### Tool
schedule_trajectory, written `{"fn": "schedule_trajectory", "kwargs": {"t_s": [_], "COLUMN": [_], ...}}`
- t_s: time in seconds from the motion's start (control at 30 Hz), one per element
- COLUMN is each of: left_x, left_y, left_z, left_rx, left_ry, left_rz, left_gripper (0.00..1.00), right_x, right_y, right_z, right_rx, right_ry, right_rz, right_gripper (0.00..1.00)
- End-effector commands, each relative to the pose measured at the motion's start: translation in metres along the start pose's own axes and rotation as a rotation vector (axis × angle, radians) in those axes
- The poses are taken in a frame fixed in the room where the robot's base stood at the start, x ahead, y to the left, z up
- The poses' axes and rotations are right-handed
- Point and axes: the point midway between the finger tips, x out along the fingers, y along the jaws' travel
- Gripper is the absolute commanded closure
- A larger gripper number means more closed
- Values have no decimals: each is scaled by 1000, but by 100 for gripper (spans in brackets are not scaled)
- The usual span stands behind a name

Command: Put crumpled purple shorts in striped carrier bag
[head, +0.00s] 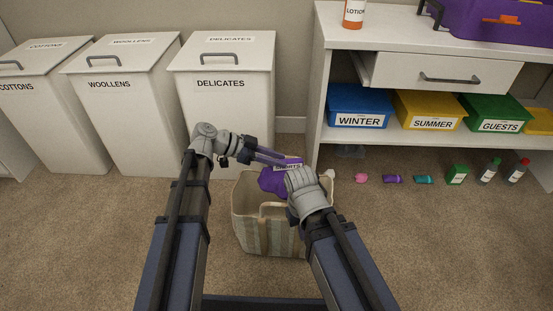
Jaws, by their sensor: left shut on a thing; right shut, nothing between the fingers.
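The crumpled purple shorts (270,181) hang from my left gripper (298,162), over the opening of the striped carrier bag (250,224). A label reading "SHORTS" shows by the fingertips. My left gripper is shut on the shorts. The striped bag stands upright on the carpet, beige and grey-green, with a handle loop at its front rim. My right gripper (300,180) is over the bag's right part; its wrist hides its fingers and part of the bag. Whether the shorts touch the bag's rim is unclear.
Lidded hampers (225,110) stand at the back left. A white shelf unit (415,155) at right holds blue (357,105), yellow (428,110) and green (494,112) bins. Small items, including a green box (457,175) and bottles (490,171), lie in front of it.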

Motion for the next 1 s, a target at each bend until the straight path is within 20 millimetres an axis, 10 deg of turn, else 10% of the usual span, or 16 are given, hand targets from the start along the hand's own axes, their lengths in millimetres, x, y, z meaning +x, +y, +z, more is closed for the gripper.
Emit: {"fn": "schedule_trajectory", "kwargs": {"t_s": [0.03,0.07,0.33,0.67,1.0], "left_x": [0,0,0,-6,-59], "left_y": [0,0,0,0,-1], "left_z": [0,0,0,-1,-3], "left_rx": [0,0,0,0,-1], "left_ry": [0,0,0,0,0], "left_rz": [0,0,0,-1,-3], "left_gripper": [100,68,38,36,36], "right_x": [0,0,0,-4,-31], "right_y": [0,0,0,0,3], "right_z": [0,0,0,0,2], "right_rx": [0,0,0,0,0], "right_ry": [0,0,0,0,-1], "right_rz": [0,0,0,0,0], "right_gripper": [100,100,100,100,100]}}
